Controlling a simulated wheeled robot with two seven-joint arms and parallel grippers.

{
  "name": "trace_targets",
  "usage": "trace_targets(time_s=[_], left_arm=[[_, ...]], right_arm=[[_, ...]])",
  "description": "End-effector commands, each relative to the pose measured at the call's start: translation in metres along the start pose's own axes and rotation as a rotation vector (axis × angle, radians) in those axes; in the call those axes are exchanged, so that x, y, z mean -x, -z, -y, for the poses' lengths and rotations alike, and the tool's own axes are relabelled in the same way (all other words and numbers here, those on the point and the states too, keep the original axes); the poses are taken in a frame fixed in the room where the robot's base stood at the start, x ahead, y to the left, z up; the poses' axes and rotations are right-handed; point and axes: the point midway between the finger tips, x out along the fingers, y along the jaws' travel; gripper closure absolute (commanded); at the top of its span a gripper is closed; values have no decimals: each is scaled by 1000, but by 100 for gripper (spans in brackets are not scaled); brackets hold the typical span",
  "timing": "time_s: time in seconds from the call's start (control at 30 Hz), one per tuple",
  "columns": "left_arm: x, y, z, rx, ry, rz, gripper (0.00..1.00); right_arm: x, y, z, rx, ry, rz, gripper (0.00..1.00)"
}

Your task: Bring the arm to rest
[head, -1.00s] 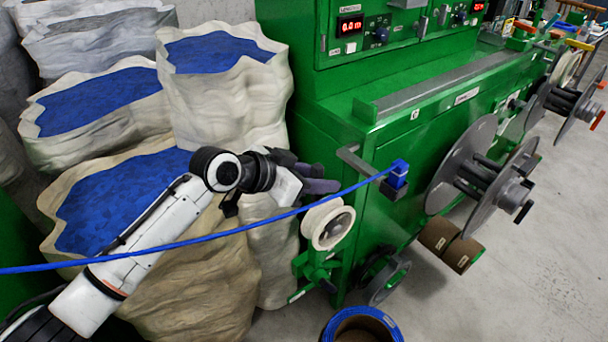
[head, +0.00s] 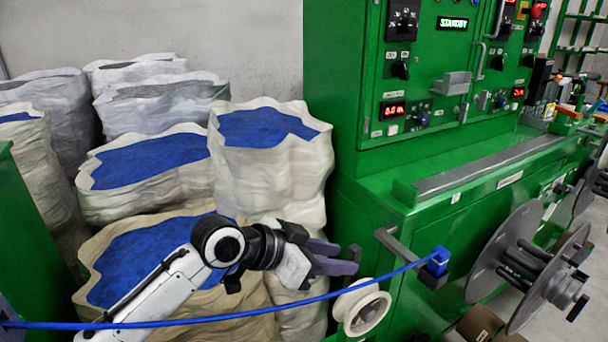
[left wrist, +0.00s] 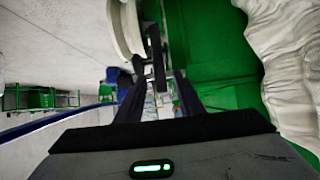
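My left gripper (head: 338,258), with dark fingers on a white and black arm, is in the lower middle of the head view. Its fingers stand apart with nothing visible between them, and they also show apart in the left wrist view (left wrist: 158,92). The blue cable (head: 225,316) runs from the left edge, rising to the right, to a blue block (head: 438,261) on the green machine. It passes below the gripper in the picture; I see no hold on it. My right gripper is in neither view.
The green machine (head: 375,240) fills the right, with a white pulley (head: 362,308) and grey reels (head: 508,262) on its front. Pale sacks of blue pellets (head: 270,170) stand behind and left of my left arm. A green cabinet edge (head: 25,230) is at far left.

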Motion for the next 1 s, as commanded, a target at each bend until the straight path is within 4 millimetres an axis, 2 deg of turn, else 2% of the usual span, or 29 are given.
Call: trace_targets(time_s=[0.17,0.3,0.57,0.77,1.0], left_arm=[[-4,-34,3,86,45,-29,66],[-2,-79,7,184,120,-55,66],[9,-167,-11,379,259,-66,66],[35,-244,-34,504,388,-32,66],[88,-335,-78,606,547,57,66]], right_arm=[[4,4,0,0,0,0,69],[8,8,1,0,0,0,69],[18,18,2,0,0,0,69],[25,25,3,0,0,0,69],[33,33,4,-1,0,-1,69]])
